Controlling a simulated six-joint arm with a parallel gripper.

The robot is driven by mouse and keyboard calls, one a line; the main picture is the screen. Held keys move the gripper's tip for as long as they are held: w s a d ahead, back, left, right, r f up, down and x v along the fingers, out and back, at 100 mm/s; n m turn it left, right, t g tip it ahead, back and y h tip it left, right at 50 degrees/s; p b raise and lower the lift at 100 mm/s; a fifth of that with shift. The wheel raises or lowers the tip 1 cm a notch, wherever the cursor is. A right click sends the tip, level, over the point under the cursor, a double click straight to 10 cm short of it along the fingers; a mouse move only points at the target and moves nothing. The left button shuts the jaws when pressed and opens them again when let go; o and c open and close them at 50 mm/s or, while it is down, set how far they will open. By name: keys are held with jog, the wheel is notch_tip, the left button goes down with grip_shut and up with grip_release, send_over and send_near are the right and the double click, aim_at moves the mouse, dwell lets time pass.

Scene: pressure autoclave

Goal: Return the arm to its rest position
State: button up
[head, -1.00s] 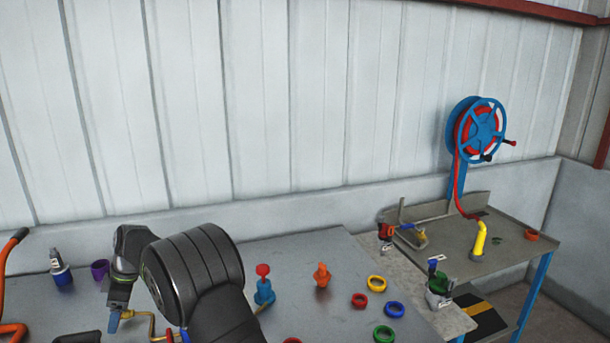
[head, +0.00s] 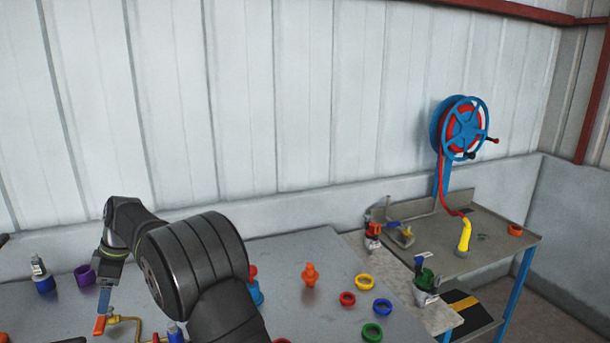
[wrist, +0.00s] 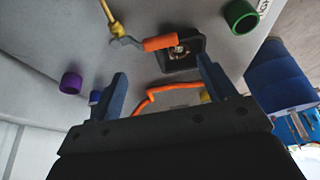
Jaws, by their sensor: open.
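My gripper (wrist: 161,67) is open and empty, its two blue fingers spread apart in the wrist view. In the head view it hangs at the lower left (head: 104,300), pointing down over the grey bench (head: 240,325). An orange piece (head: 100,326) shows just below a fingertip in that view; I cannot tell whether they touch. In the wrist view, an orange-handled tool (wrist: 160,43) shows beyond the gap between the fingers, by a dark square fitting (wrist: 182,62). A bent orange bar (wrist: 165,88) also shows between the fingers.
A purple ring (head: 85,275) and a blue-and-white bottle (head: 43,278) stand left of the arm. An orange fitting (head: 310,274) and several coloured rings, including a yellow one (head: 365,281), lie to its right. A hose reel (head: 462,128) stands further right.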

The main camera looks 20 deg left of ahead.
send_near(100, 324)
jog(key=x, duration=0.8)
jog(key=shift+f, duration=0.1)
jog(key=s+a+m, duration=0.1)
jog(key=m, duration=0.1)
jog(key=shift+s+a+m+t+y, duration=0.15)
jog(key=shift+a+m+t+y, duration=0.05)
jog(key=shift+m+t+y, duration=0.2)
jog(key=s+a+m+t, duration=0.1)
jog(key=a+m+t, duration=0.3)
jog(key=a+m, duration=0.3)
jog(key=shift+s+a+m, duration=0.25)
jog(key=shift+a+m, duration=0.05)
jog(key=shift+m, duration=1.6)
